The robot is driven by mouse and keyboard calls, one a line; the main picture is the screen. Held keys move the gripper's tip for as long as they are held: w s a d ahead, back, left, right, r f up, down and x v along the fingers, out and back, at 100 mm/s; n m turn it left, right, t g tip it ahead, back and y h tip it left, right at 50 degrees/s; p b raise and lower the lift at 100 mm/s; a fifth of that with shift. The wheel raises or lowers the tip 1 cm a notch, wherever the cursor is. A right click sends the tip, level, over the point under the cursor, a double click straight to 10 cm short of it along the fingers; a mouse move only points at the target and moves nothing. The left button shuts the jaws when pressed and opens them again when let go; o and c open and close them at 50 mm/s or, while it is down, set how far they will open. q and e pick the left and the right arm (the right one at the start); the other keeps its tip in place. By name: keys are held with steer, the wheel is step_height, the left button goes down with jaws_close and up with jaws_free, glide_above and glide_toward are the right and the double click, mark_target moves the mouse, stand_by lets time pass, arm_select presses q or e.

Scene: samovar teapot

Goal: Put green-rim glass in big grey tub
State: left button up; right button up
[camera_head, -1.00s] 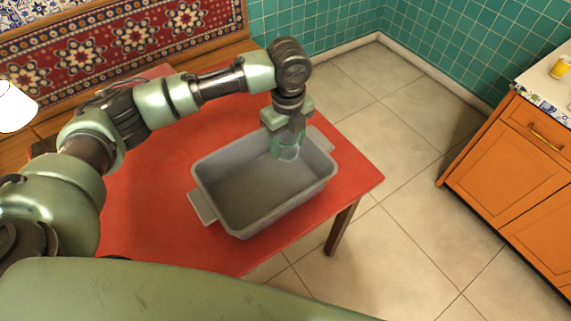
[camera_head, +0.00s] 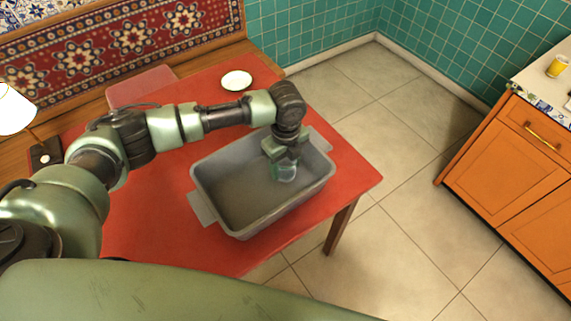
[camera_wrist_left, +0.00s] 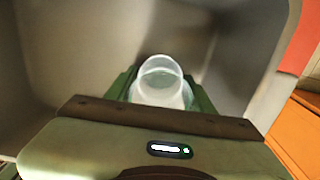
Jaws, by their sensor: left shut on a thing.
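The big grey tub (camera_head: 235,205) stands on the red table, with a handle at each end. My left gripper (camera_head: 284,163) is lowered inside the tub, near its right end. It is shut on the green-rim glass (camera_head: 286,174), a clear glass that points down below the fingers. In the left wrist view the glass (camera_wrist_left: 160,83) sits between the two green fingers (camera_wrist_left: 162,92), with the tub's grey walls (camera_wrist_left: 120,30) around it. I cannot tell whether the glass touches the tub floor. My right gripper is not in view.
The red table (camera_head: 150,220) has a white plate (camera_head: 237,80) at its back edge. A lamp (camera_head: 12,108) stands at the left. Orange cabinets (camera_head: 510,160) with a yellow cup (camera_head: 557,66) on top are at the right, across open floor.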

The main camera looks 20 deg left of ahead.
arm_select(q)
steer(key=o, duration=1.4)
steer(key=shift+f, duration=0.1)
steer(key=shift+o, duration=0.2)
step_height(320, 180, up, 12)
steer(key=shift+b, duration=0.45)
